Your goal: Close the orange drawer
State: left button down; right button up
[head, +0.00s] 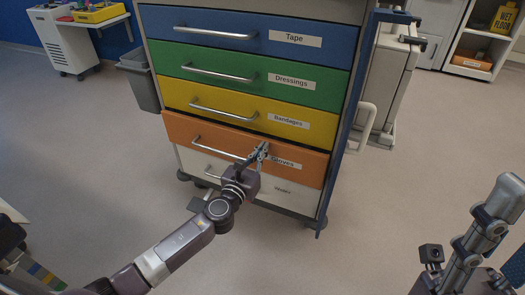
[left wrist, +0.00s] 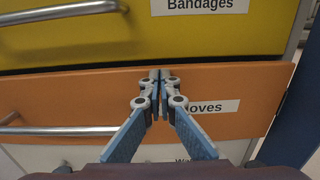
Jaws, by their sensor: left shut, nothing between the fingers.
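The orange drawer (head: 210,139), labelled "Gloves", is the fourth one down in a drawer cabinet. It sticks out a little past the yellow drawer above, and a dark gap shows over its top edge. In the left wrist view the orange front (left wrist: 80,95) spans the picture, with its bar handle at left. My left gripper (head: 262,148) is shut and empty in front of the drawer's right half, beside the label. In the left wrist view its fingertips (left wrist: 160,76) overlap the orange front near its top edge. I cannot tell if they touch it.
Blue, green and yellow drawers (head: 188,92) above look shut. A white drawer (head: 290,192) lies below, partly behind my left arm. A grey bin (head: 141,82) hangs at the cabinet's left side. A white cart (head: 388,85) stands to the right. Floor in front is clear.

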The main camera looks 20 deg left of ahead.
aim_at(266, 140)
dwell(0.3)
pick_arm(q)
jog(key=w, duration=0.3)
jog(key=shift+w+d, duration=0.1)
jog(key=shift+w, duration=0.1)
jog(key=shift+r, duration=0.2)
